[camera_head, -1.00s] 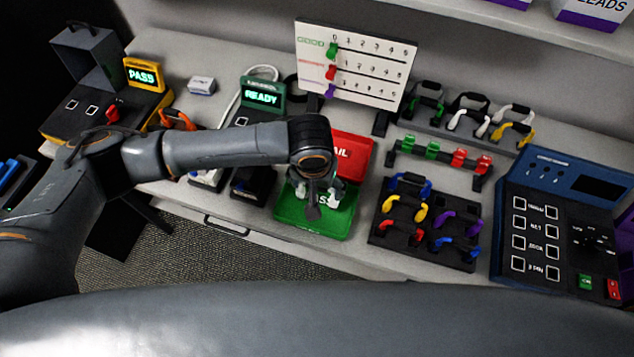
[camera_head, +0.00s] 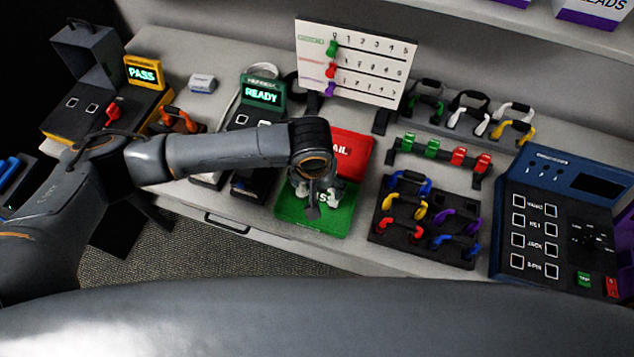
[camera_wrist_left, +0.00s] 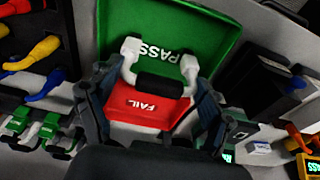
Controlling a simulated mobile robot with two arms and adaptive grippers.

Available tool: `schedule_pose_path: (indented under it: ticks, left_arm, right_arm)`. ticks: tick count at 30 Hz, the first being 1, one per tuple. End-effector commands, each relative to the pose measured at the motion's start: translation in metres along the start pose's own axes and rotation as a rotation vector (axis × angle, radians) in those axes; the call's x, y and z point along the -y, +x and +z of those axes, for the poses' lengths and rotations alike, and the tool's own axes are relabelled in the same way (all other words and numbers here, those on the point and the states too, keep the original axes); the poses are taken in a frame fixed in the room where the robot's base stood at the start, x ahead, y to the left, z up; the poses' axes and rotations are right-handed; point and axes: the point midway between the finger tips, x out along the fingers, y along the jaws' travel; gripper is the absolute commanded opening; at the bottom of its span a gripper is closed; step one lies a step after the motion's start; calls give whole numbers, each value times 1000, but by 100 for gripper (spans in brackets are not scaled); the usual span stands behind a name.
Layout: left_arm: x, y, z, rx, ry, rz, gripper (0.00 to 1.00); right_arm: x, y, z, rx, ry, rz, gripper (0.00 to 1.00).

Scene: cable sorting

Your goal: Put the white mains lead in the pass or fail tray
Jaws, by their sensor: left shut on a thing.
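The white mains lead (camera_wrist_left: 188,66) has white ends and a black middle. My left gripper (camera_head: 313,203) is shut on it over the green PASS tray (camera_head: 287,209). In the left wrist view the lead lies between the fingers of my left gripper (camera_wrist_left: 157,92), in front of the PASS tray (camera_wrist_left: 215,25) and the red FAIL tray (camera_wrist_left: 135,108). In the head view the FAIL tray (camera_head: 352,143) is just behind the PASS tray, and the wrist hides much of the lead. I cannot tell whether the lead touches the tray. My right gripper is not in view.
A dark rack of coloured leads (camera_head: 425,222) stands right of the trays. A blue tester (camera_head: 563,225) is farther right. A READY unit (camera_head: 262,95) is left of the trays, and a white scoreboard (camera_head: 355,60) stands behind them.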

Motion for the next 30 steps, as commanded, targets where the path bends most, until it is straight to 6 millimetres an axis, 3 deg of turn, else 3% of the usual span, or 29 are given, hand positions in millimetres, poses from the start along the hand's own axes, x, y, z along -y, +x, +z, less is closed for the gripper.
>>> schedule_pose_path:
  ticks: [30]
  left_arm:
    - [0, 6, 1, 0, 0, 0, 44]
  right_arm:
    - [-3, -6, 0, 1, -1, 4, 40]
